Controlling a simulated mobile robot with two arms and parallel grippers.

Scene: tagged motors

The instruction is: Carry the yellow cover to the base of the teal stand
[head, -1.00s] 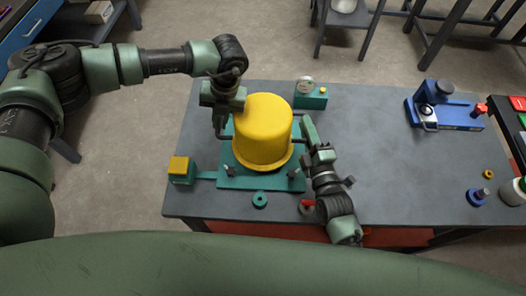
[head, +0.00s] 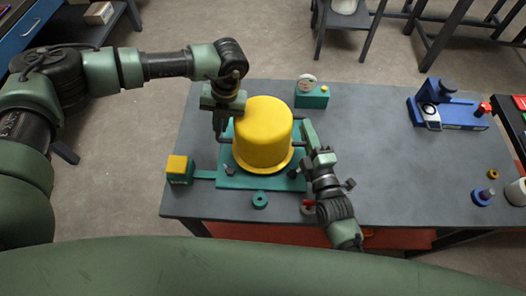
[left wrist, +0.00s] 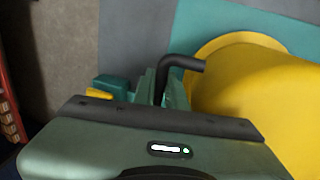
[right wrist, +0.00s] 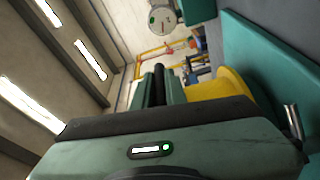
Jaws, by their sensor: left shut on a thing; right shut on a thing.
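The yellow cover (head: 263,135), an upright round pot shape with a flared rim, is over the teal stand's base plate (head: 240,183) in the head view. Whether its rim touches the plate I cannot tell. My left gripper (head: 219,134) is shut on the cover's left handle, a black bent bar (left wrist: 180,66). My right gripper (head: 305,140) is shut on the opposite black handle (right wrist: 159,85). The cover (left wrist: 270,95) and its rim show over teal in the left wrist view. The cover hides the middle of the plate.
A teal block with yellow top (head: 179,170) joins the plate at left. A teal gauge box (head: 312,98) stands behind the cover. A blue fixture (head: 450,115) is at right. The table's middle right is clear.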

